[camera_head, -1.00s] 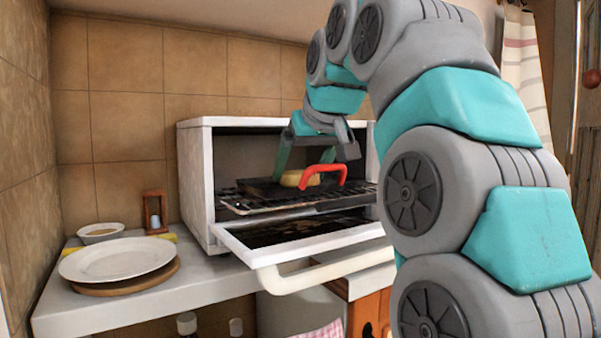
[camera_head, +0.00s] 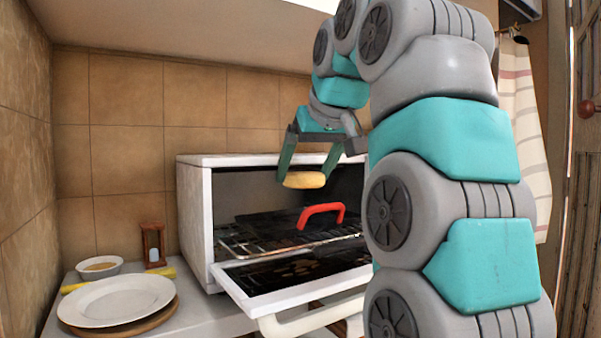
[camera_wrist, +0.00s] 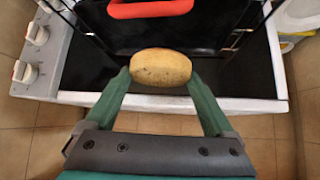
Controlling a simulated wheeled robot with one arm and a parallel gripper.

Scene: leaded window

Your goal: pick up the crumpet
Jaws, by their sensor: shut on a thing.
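The crumpet (camera_head: 304,180) is a pale yellow, rounded piece held between the fingertips of my gripper (camera_head: 307,176). It hangs in the air in front of the oven opening, above the rack. In the wrist view the crumpet (camera_wrist: 160,68) sits between the two green fingers of my gripper (camera_wrist: 160,76), which touch its left and right ends.
A white countertop oven (camera_head: 196,215) has its door (camera_head: 245,288) folded down. Inside, a dark tray with a red handle (camera_head: 322,211) rests on a wire rack (camera_head: 240,243). A white plate (camera_head: 115,300), a small bowl (camera_head: 98,266) and an hourglass (camera_head: 152,243) stand at left.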

